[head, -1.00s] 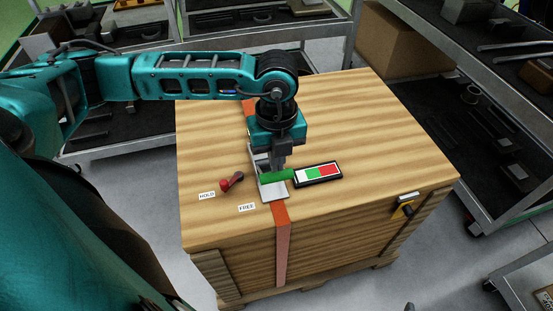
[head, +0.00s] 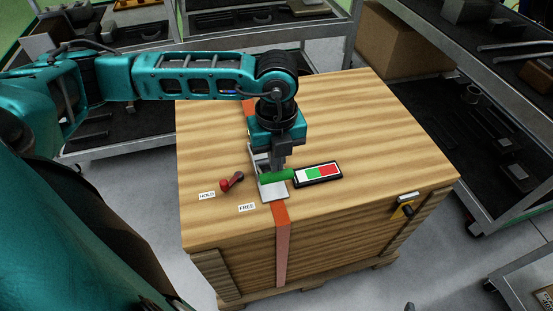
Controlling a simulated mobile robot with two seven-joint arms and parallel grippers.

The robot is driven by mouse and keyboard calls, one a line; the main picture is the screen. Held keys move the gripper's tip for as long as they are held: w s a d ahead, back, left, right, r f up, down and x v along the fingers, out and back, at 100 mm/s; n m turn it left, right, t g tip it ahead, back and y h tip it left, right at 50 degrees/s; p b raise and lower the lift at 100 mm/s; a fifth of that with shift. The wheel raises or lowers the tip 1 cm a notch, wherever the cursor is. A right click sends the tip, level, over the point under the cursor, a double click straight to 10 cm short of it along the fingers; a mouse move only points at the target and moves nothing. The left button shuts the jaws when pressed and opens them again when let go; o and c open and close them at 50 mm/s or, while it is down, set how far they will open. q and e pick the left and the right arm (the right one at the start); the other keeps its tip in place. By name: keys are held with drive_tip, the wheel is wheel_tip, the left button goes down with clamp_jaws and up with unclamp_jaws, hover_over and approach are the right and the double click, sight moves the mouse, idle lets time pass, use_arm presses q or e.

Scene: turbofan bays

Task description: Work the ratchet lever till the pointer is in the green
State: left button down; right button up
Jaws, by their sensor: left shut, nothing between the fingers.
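The ratchet (head: 273,191) is a grey metal plate on top of a wooden crate, set over an orange strap. Its green lever grip (head: 276,175) lies across the plate. My left gripper (head: 279,166) points down at the grip, shut with nothing between its fingers; I cannot tell whether it touches the grip. The gauge (head: 318,173) beside it has white, green and red fields in a black frame; its pointer is too small to make out. A red-knobbed catch (head: 231,182) lies left of the ratchet, near the HOLD label (head: 207,195). My right gripper is not in view.
The FREE label (head: 247,207) is on the crate (head: 380,140) in front of the catch. The orange strap (head: 282,240) runs down the crate's front. A yellow-black fitting (head: 403,208) is at the right edge. Shelves stand around; the crate top's right side is clear.

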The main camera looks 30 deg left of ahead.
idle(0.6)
use_arm(q)
drive_tip(key=shift+f+b, duration=0.8)
drive_tip(key=shift+f, duration=0.1)
drive_tip(key=shift+f+b, duration=0.7)
drive_tip(key=shift+f, duration=0.15)
drive_tip(key=shift+a+r, duration=0.1)
drive_tip(key=shift+r, duration=0.15)
drive_tip(key=shift+r+p, duration=0.7)
drive_tip(key=shift+p, duration=0.1)
wheel_tip(320, 180, up, 4)
drive_tip(key=p, duration=0.3)
drive_tip(key=shift+r, duration=0.2)
wheel_tip(320, 180, up, 4)
drive_tip(key=p, duration=0.2)
drive_tip(key=shift+p, duration=0.4)
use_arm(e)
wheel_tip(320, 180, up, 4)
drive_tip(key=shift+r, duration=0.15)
